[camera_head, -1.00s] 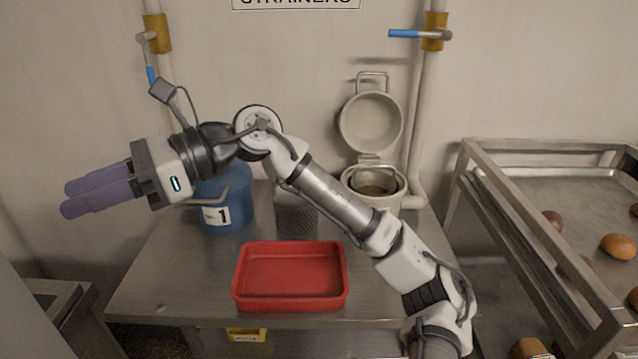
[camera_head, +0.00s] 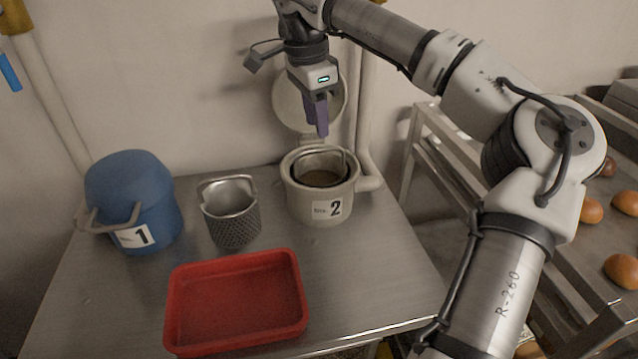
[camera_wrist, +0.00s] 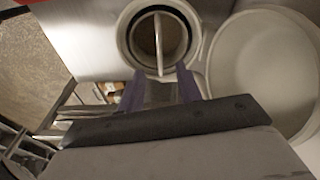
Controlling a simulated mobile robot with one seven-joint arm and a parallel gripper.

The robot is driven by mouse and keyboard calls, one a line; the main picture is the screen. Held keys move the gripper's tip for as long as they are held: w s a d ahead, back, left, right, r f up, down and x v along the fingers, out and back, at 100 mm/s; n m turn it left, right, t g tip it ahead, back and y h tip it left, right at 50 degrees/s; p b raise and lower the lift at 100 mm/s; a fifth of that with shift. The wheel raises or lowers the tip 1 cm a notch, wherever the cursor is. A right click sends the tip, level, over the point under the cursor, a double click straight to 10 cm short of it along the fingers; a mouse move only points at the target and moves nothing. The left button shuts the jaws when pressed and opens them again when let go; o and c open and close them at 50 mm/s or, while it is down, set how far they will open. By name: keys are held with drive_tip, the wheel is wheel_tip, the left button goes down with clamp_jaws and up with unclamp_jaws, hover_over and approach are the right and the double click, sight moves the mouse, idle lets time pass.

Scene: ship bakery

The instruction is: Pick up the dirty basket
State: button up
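A basket (camera_head: 322,177) with brownish contents sits inside the open cream pot marked 2 (camera_head: 303,203). Its raised wire handle (camera_wrist: 158,45) crosses the opening in the wrist view. A second, bare metal mesh basket (camera_head: 233,229) stands upright on the table, left of the pot. My gripper (camera_head: 321,130) points down above and a little behind the pot's opening, apart from the basket. In the wrist view its two purple fingers (camera_wrist: 160,89) are spread with nothing between them.
A red tray (camera_head: 237,303) lies at the table's front. A closed blue pot marked 1 (camera_head: 150,205) stands at the left. The cream pot's lid (camera_head: 290,103) stands open behind my gripper. A rack with buns (camera_head: 590,210) is at the right.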

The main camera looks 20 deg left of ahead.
sight(320, 149)
drive_tip(key=f, duration=0.3)
drive_tip(key=f+p, duration=0.1)
drive_tip(key=f, duration=0.2)
drive_tip(key=f+p, duration=0.1)
drive_tip(key=f, duration=0.2)
drive_tip(key=shift+w+d+f, duration=0.15)
drive_tip(key=shift+w+d, duration=0.15)
drive_tip(key=shift+d, duration=0.1)
clamp_jaws()
